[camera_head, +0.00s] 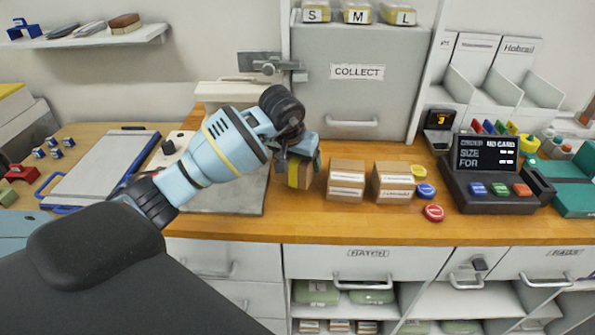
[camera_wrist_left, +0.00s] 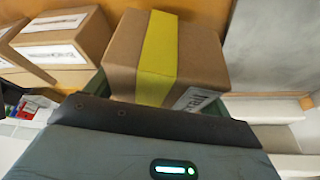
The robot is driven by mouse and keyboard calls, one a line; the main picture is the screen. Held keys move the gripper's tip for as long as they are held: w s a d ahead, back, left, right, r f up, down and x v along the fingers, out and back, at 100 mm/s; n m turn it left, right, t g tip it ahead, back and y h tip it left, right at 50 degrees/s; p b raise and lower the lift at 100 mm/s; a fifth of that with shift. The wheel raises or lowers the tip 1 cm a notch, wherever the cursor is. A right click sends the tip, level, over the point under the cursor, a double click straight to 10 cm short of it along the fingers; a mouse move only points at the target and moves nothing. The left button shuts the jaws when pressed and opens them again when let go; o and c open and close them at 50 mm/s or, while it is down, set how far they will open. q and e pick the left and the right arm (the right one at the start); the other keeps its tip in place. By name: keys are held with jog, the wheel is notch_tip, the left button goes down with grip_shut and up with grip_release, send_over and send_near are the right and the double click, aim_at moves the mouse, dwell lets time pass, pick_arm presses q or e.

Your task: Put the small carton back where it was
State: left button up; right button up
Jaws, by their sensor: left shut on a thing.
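The small carton is brown with a yellow band; in the head view (camera_head: 300,174) it stands at the left end of a row of cartons. My left gripper (camera_head: 301,157) is shut on it from above, hiding its top. In the left wrist view the carton (camera_wrist_left: 192,50) fills the upper middle, with a white label at its lower right edge and the gripper's dark edge below it. I cannot tell whether it touches the counter. My right gripper is not in view.
Two brown cartons with white labels, a nearer one (camera_head: 346,180) and another (camera_head: 393,181), stand just right of it on the wooden counter (camera_head: 300,222). Coloured discs (camera_head: 426,190) and a terminal (camera_head: 487,170) are farther right. A grey mat (camera_head: 235,195) lies left. A grey COLLECT cabinet (camera_head: 357,95) stands behind.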

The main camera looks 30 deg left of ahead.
aim_at(290, 163)
pick_arm(q)
notch_tip(290, 163, down, 4)
jog(key=shift+r, duration=0.25)
jog(key=shift+f, duration=0.1)
jog(key=shift+f, duration=0.1)
jog(key=o, duration=0.7)
jog(key=shift+f, duration=0.15)
jog(key=o, duration=0.4)
jog(key=shift+r, duration=0.6)
jog(key=v, duration=1.1)
jog(key=shift+s+r+p, duration=0.1)
jog(key=shift+s+p, duration=0.05)
jog(key=shift+p, duration=0.15)
